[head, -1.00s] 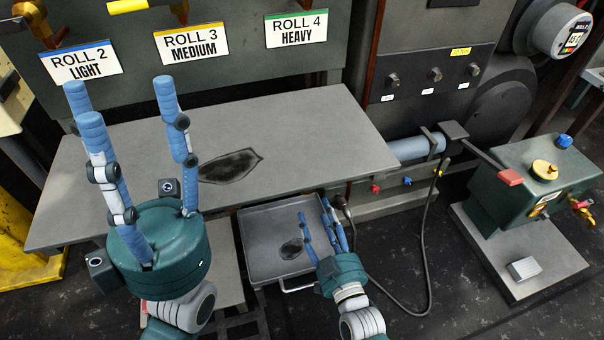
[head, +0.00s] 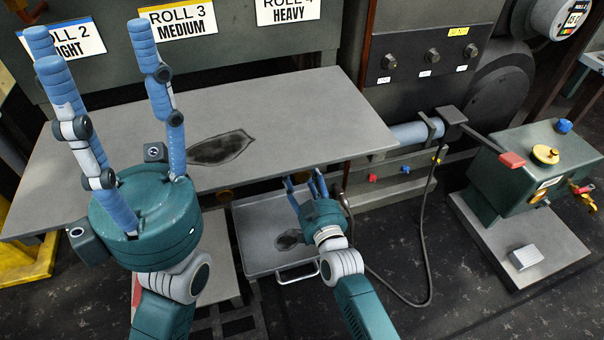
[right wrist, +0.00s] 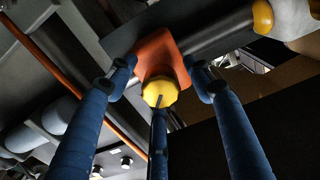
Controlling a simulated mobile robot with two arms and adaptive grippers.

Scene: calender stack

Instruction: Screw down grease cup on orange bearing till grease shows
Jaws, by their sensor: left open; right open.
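In the right wrist view, the orange bearing (right wrist: 157,52) sits under a dark structure. A yellow faceted cap, which looks like its grease cup (right wrist: 160,91), is at the end facing the camera. My right gripper (right wrist: 160,80) is open, with its blue fingers spread around the cup and bearing. Contact cannot be told. In the head view, the right gripper (head: 304,184) is at the front edge of the table, fingertips partly under it. The bearing and cup are hidden there. My left gripper (head: 92,45) is open and empty, raised at the left above the table.
The grey table (head: 300,110) has a dark stain and overhangs a metal tray (head: 262,225). A hose (head: 425,250) hangs to the right of the right arm. A green box (head: 525,175) with a yellow cap stands at the right. Another yellow cap (right wrist: 263,17) shows in the right wrist view.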

